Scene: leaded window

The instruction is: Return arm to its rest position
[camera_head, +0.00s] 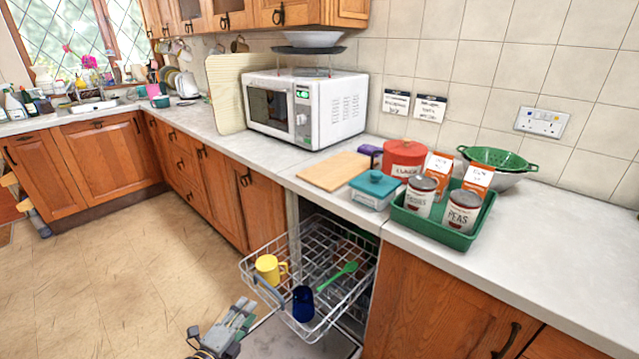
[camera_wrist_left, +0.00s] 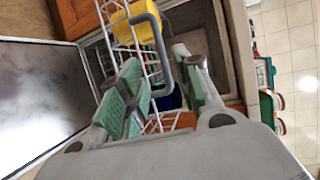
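My left gripper (camera_head: 240,312) is at the bottom of the head view, just in front of the dishwasher rack (camera_head: 330,321). In the left wrist view its fingers (camera_wrist_left: 161,68) stand apart, and the rack's grey handle (camera_wrist_left: 150,19) shows between and beyond them. I cannot tell whether they touch it. The wire rack is pulled out and holds a yellow mug (camera_head: 268,268), a dark blue cup (camera_head: 303,303) and a green spoon (camera_head: 338,276). The yellow mug also shows in the left wrist view (camera_wrist_left: 135,25). My right gripper is in neither view.
The dishwasher door (camera_head: 262,340) lies open under the rack. On the worktop stand a microwave (camera_head: 330,110), a wooden board (camera_head: 333,170), a teal box (camera_head: 374,190), a red tin (camera_head: 404,158) and a green tray (camera_head: 437,230) with tins. The floor (camera_head: 150,260) to the left is clear.

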